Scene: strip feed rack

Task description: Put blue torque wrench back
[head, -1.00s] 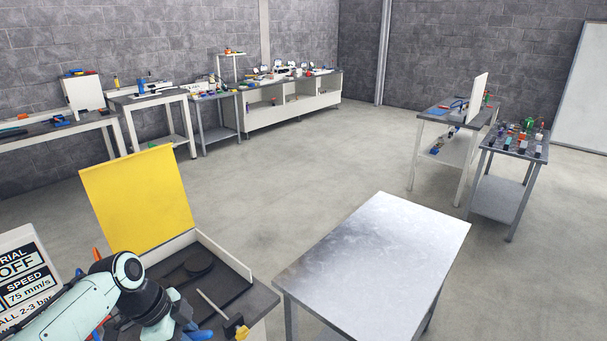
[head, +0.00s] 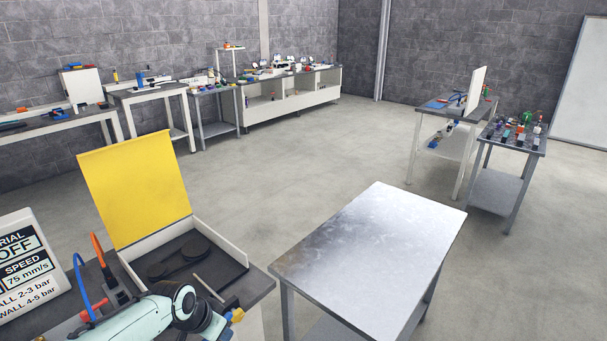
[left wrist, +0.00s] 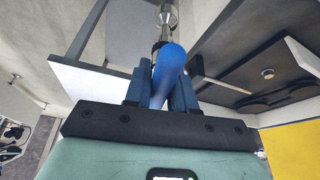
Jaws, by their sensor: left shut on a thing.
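The blue torque wrench (left wrist: 170,65) shows in the left wrist view as a rounded blue handle with a silver metal part beyond it. My left gripper (left wrist: 162,85) is shut on the blue handle, with one dark blue finger on each side. In the head view my left arm comes in at the bottom left, and its dark wrist (head: 206,318) is at the front edge of a dark bench. The wrench is mostly hidden or cut off there. My right gripper does not show.
The bench beside my left arm carries an open case (head: 232,258) with a yellow lid (head: 135,190), a sign (head: 25,270) and orange and blue hoses. A bare metal table (head: 370,245) stands to the right. Tool tables line the back wall. Open floor lies between.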

